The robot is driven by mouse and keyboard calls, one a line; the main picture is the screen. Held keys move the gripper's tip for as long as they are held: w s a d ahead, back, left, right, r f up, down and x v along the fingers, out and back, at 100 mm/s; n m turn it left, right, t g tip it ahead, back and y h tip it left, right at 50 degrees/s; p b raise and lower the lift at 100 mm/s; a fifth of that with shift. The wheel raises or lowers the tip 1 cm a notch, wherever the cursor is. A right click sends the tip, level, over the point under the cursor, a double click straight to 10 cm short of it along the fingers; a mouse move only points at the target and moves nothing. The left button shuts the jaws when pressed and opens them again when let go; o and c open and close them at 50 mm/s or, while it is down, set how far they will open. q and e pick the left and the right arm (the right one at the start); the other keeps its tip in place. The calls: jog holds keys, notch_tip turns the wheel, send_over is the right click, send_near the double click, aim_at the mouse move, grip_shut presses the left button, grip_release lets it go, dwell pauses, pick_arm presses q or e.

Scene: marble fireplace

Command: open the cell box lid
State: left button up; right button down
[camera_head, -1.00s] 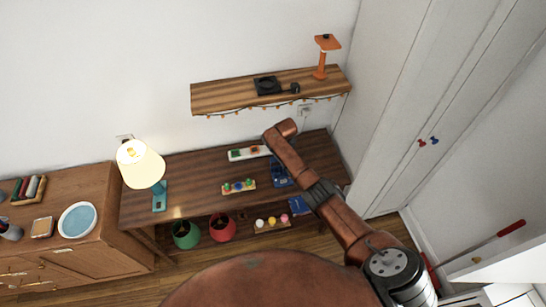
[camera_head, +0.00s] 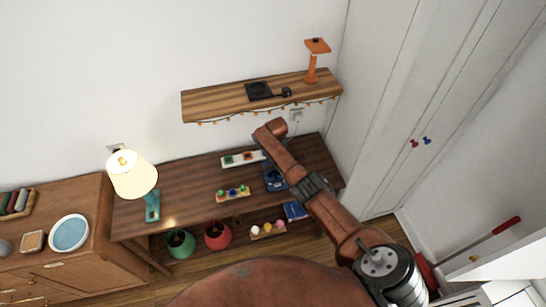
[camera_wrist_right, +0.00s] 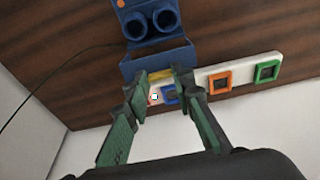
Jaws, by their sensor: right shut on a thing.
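The cell box, as I take it, is a blue box (camera_wrist_right: 165,22) with two round openings at the top of the right wrist view. A blue flap (camera_wrist_right: 155,60) with a yellow strip (camera_wrist_right: 160,75) along its edge lies on its near side. It looks like the lid, standing tilted away from the openings. My right gripper (camera_wrist_right: 160,77) has its two green-and-black fingers on either side of the yellow strip and is shut on it. In the head view the box (camera_head: 275,181) is partly behind my right arm, which hides the gripper. My left gripper is not in view.
A white strip with coloured square frames (camera_wrist_right: 242,76) lies beside the box on the wooden table (camera_head: 190,178). A shelf (camera_head: 225,98) hangs above. A lit lamp (camera_head: 133,174) stands at the table's left end. White cabinet doors (camera_head: 380,110) stand close on the right.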

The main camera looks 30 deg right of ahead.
jog(key=shift+f, duration=0.1)
dwell(0.6)
jog(key=c, duration=1.6)
grip_release()
jog(key=v, duration=1.2)
